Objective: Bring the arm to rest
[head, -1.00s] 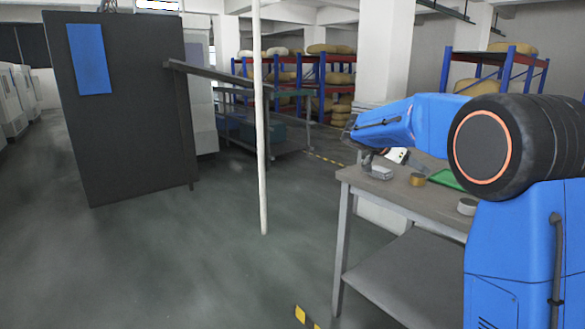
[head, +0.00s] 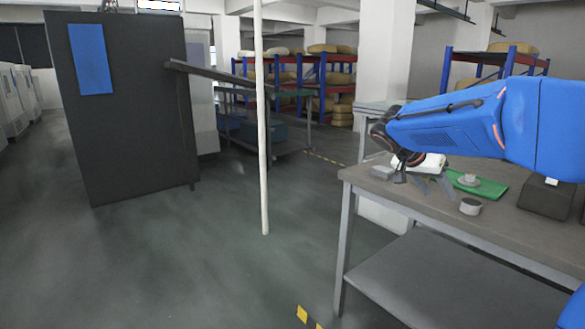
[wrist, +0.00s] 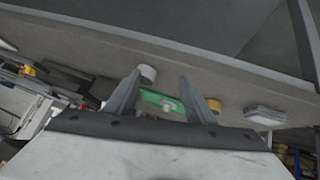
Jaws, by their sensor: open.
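My gripper (head: 430,184) is over the workbench (head: 500,220) in the head view, with its dark fingers pointing down and to the right. In the wrist view my gripper (wrist: 155,92) has its two fingers apart, and nothing is held between them. My blue arm reaches in from the right in the head view.
The bench also holds a green mat (head: 487,186), a white roll (head: 470,206), a grey block (head: 382,172) and a dark box (head: 547,198). A white pole (head: 262,120) and a dark cabinet (head: 125,110) stand to the left. Floor between pole and bench is clear.

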